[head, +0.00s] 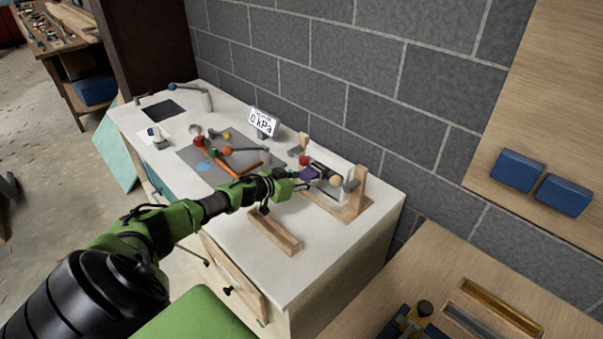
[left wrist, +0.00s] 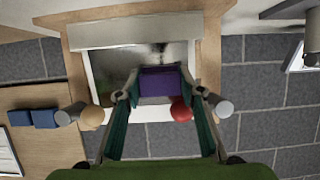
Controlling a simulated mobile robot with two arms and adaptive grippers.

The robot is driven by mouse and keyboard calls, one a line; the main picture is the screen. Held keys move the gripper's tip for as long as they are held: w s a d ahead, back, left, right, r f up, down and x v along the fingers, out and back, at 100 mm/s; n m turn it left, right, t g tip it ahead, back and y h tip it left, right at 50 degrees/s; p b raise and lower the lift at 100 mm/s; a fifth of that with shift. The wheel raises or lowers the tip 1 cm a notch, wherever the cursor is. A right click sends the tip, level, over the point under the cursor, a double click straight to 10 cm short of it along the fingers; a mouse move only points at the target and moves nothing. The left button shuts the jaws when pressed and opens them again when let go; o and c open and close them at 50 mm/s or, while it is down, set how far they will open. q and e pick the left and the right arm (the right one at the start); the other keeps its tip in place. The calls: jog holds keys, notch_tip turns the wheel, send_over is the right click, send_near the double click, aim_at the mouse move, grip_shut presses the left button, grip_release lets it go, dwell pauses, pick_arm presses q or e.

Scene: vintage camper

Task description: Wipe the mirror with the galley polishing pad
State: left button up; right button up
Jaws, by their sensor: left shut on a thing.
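My left gripper (head: 306,178) is shut on a purple block-like pad (head: 314,172), seen as the polishing pad. The pad also shows between the fingertips in the left wrist view (left wrist: 160,83). The mirror (left wrist: 108,66) is a grey reflective panel with a white rim, set in a wooden frame (left wrist: 212,50). The pad lies in front of the mirror's lower middle; whether it touches the glass I cannot tell. A dark smudge (left wrist: 158,48) shows above the pad. In the head view the arm and pad hide part of the mirror. My right gripper is not in view.
A red ball (left wrist: 181,112) and a tan ball (left wrist: 92,118) sit at the frame's sides, near the fingers. A wooden bar (head: 275,232) lies on the white counter (head: 310,262). A pressure display (head: 264,122) stands behind. Grey block wall (head: 350,85) bounds the back.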

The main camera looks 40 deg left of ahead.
pick_arm(q)
jog(key=shift+d+r+p, duration=0.1)
jog(key=shift+d+p, duration=0.25)
jog(key=shift+d, duration=0.45)
jog(key=shift+s+d+r+p, duration=0.1)
jog(key=shift+d+p, duration=0.4)
jog(key=shift+d, duration=0.65)
jog(key=shift+s+d, duration=0.15)
jog(key=shift+d, duration=1.1)
jog(key=shift+s+d, duration=0.1)
jog(key=shift+d, duration=1.1)
jog(key=shift+w, duration=0.1)
jog(key=shift+a, duration=0.1)
